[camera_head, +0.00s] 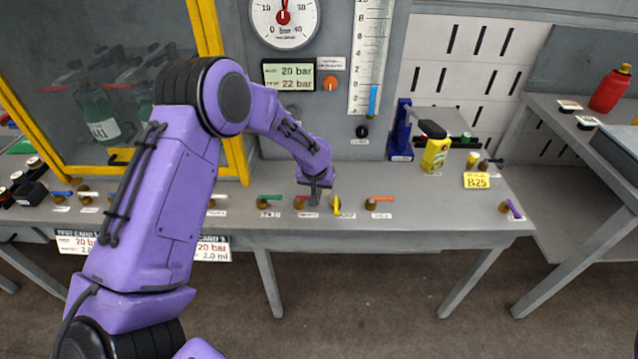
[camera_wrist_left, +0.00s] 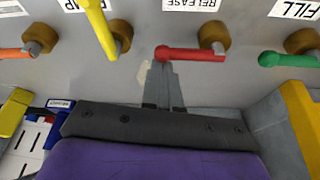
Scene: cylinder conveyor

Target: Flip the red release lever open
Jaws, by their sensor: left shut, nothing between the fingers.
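The red release lever (camera_wrist_left: 192,54) sits on a brass valve body (camera_wrist_left: 213,36) beside a label reading RELEASE in the left wrist view. It lies sideways, roughly parallel to the table front. In the head view it is a small red piece (camera_head: 300,200) at the table's front edge, partly hidden by my gripper. My left gripper (camera_head: 314,202) is shut and empty at the lever's free end. In the left wrist view its fingertips (camera_wrist_left: 165,68) are right by the lever's rounded tip; I cannot tell whether they touch. My right gripper is not in view.
A green lever (camera_wrist_left: 288,60) is on one side and a yellow lever (camera_wrist_left: 101,28) on the other, pointing outward. An orange lever (camera_head: 381,199) stands further right. A yellow-framed case (camera_head: 215,60) is at the left. The table top (camera_head: 440,210) front right is mostly clear.

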